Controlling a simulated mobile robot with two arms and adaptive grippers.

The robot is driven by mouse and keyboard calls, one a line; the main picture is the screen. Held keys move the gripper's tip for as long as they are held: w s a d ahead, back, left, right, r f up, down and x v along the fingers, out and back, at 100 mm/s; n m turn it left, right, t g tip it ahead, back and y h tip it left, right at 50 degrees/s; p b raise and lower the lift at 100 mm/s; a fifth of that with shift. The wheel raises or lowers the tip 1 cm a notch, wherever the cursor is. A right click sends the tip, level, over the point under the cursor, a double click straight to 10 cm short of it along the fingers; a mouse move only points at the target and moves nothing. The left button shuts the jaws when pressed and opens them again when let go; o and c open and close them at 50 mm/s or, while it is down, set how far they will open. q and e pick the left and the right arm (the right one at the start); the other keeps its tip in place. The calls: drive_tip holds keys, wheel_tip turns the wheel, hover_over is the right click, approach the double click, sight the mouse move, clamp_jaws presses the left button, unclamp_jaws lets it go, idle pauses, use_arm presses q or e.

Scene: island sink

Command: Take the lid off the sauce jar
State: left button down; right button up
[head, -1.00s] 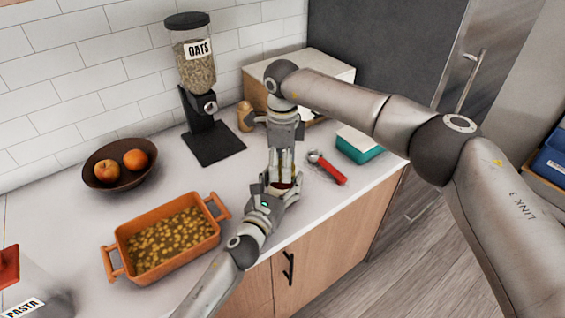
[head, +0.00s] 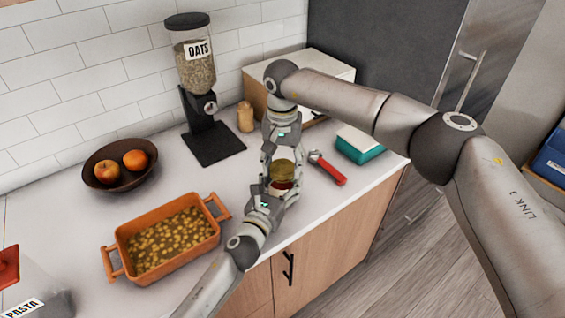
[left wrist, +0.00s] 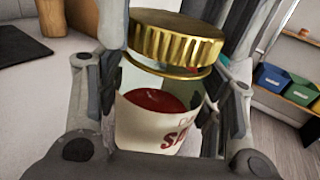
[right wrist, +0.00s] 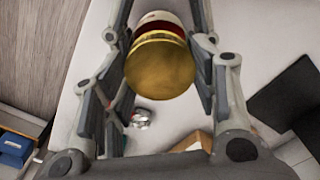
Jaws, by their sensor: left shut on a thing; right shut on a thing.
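My left gripper (head: 279,190) is shut around the jar body from the front. My right gripper (head: 282,166) reaches down from above and is shut on the lid, whose round gold top shows between its fingers in the right wrist view (right wrist: 160,68). The fingers hide parts of the jar.
A red-handled tool (head: 327,168) and a teal box (head: 360,145) lie to the right. An orange baking dish (head: 165,238), a fruit bowl (head: 105,178) and an oats dispenser (head: 195,75) stand to the left. A wooden shaker (head: 245,117) is behind. The counter's front edge is close.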

sight(282, 166)
drive_tip(key=shift+r, duration=0.2)
idle(0.6)
drive_tip(key=shift+r, duration=0.9)
drive_tip(key=shift+r, duration=2)
use_arm(q)
drive_tip(key=shift+c, duration=1.6)
unclamp_jaws()
drive_tip(key=shift+s, duration=0.1)
